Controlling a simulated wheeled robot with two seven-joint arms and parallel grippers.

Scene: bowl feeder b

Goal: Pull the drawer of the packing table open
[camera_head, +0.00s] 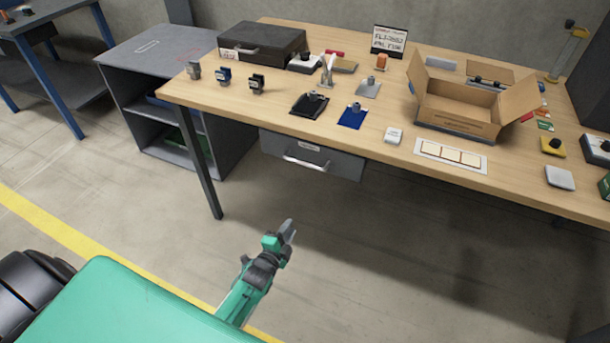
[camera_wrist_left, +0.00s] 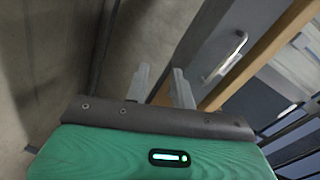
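The packing table (camera_head: 232,113) has a wooden top and dark metal legs. Its grey drawer (camera_head: 335,165) hangs under the front edge and looks shut, with a silver bar handle (camera_head: 304,163) across its front. In the left wrist view the handle (camera_wrist_left: 228,56) shows at the upper right, on the grey drawer front (camera_wrist_left: 262,14). My left gripper (camera_head: 288,230) is in front of the drawer and below it, apart from the handle. In the left wrist view its two fingers (camera_wrist_left: 160,83) stand apart with nothing between them. My right gripper is not in view.
A grey shelf unit (camera_head: 165,48) stands left of the table. An open cardboard box (camera_head: 455,112), a dark case (camera_head: 262,42) and several small parts lie on the tabletop. The floor (camera_head: 400,260) before the drawer is clear, with a yellow line (camera_head: 60,230) at left.

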